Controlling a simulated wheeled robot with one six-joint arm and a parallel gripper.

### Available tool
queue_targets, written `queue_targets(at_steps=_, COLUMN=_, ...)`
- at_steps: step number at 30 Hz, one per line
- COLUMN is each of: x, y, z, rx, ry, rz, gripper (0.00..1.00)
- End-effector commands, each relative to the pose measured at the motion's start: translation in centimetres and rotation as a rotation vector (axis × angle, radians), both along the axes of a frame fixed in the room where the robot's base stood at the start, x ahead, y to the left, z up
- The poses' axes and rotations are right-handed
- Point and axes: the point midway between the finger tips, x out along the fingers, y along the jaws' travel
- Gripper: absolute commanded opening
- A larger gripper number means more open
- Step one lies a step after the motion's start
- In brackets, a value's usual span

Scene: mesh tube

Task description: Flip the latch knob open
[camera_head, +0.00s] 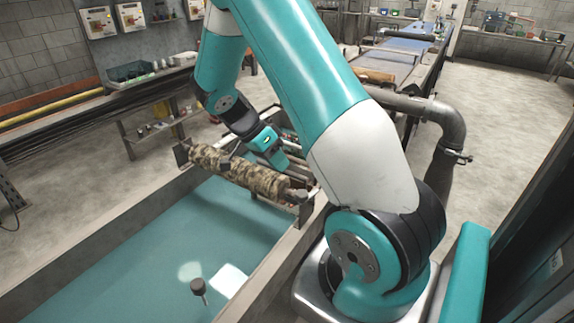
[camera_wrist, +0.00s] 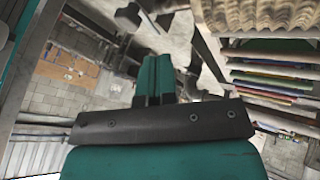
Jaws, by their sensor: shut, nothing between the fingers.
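A mottled brown mesh tube (camera_head: 238,172) lies across a metal frame over the tank, and its ribbed surface also shows at the top right of the wrist view (camera_wrist: 268,14). A small dark knob (camera_head: 225,163) shows against the tube's near side, and a grey knob-like end piece (camera_head: 299,195) is at its right end. Which one is the latch knob is unclear. A dark knob-like piece (camera_wrist: 128,17) also shows in the wrist view, beyond the fingertips. My gripper (camera_head: 284,164) is behind the tube, pointing down to the right. Its teal fingers (camera_wrist: 155,62) are shut together and empty.
The tank (camera_head: 150,245) holds teal water, with a dark knob on a stem (camera_head: 198,288) in front. A large grey pipe (camera_head: 440,115) bends down at the right. In the wrist view, stacked coloured sheets (camera_wrist: 275,78) lie at the right.

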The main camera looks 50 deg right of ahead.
Motion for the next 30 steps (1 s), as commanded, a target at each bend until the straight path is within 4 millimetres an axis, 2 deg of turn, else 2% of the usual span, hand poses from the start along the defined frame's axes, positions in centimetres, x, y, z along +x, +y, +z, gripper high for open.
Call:
queue_targets(at_steps=1, x=0.2, y=0.1, z=0.9, rx=0.000, ry=0.000, rz=-0.002, gripper=0.00)
queue_targets(at_steps=6, x=0.4, y=0.1, z=1.6, rx=0.001, ry=0.000, rz=-0.008, gripper=0.00)
queue_targets(at_steps=30, x=-0.6, y=-0.6, z=1.3, rx=0.001, ry=0.002, rz=0.068, gripper=0.00)
